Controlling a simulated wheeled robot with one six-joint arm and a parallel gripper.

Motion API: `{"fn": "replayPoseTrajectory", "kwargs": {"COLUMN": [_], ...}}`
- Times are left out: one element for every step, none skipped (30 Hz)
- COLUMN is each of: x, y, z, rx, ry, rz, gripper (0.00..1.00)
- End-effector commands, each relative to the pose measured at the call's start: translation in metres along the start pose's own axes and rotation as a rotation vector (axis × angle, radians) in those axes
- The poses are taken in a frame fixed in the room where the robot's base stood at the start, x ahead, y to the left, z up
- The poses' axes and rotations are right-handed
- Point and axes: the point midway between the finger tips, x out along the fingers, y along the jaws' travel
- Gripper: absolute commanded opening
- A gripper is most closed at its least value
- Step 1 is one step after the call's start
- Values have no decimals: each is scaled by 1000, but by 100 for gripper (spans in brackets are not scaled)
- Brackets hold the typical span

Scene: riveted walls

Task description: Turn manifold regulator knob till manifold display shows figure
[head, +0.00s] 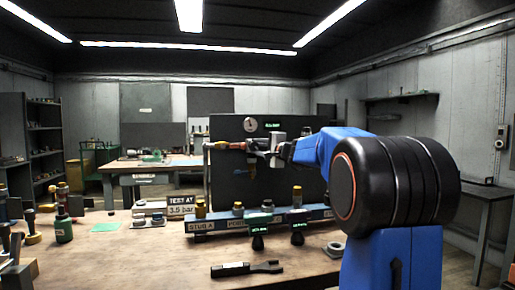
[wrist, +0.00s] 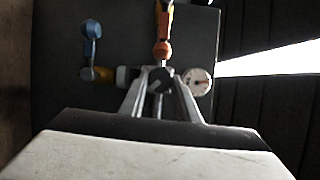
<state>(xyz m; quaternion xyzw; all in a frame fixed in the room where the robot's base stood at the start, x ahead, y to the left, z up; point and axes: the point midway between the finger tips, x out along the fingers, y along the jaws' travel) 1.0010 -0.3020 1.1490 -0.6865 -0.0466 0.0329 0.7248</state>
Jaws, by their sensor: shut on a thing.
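The dark manifold panel (head: 228,180) stands upright at the back of the bench. The manifold display (head: 272,125) glows green near its top; its figure is too small to read. A round dial gauge (head: 249,123) sits left of the display and also shows in the wrist view (wrist: 199,82). My gripper (head: 270,152) is at the panel's front, below the display. In the wrist view its fingers (wrist: 162,85) are shut on the dark round regulator knob (wrist: 162,76). In the head view the gripper hides the knob.
A sign (head: 181,204) reads "TEST AT 3.5 bar". A blue rail (head: 225,224) with several capped stubs crosses the bench below the panel. A wrench-like tool (head: 246,268) lies in front. An orange fitting (wrist: 162,48) and blue lever (wrist: 91,30) are close to my fingers.

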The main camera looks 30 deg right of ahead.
Motion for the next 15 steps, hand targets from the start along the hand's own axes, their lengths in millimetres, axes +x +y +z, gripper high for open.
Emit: {"fn": "replayPoseTrajectory", "kwargs": {"x": [0, 0, 0, 0, 0, 0, 0, 0, 0, 0, 0, 0, 0, 0, 0], "y": [2, 2, 2, 2, 2, 2, 2, 2, 2, 2, 2, 2, 2, 2, 2], "z": [0, 0, 0, 0, 0, 0, 0, 0, 0, 0, 0, 0, 0, 0, 0], "rx": [3, 3, 4, 4, 4, 3, 3, 3, 3, 3, 3, 3, 3, 3, 3], "ry": [0, 0, 0, 0, 0, 0, 0, 0, 0, 0, 0, 0, 0, 0, 0], "rz": [2, 1, 1, 1, 1, 1, 2, 2, 2, 2, 2, 2, 2, 1, 1], "gripper": [7, 7, 7, 7, 7, 7, 7, 7, 7, 7, 31, 41, 48, 48, 48]}}
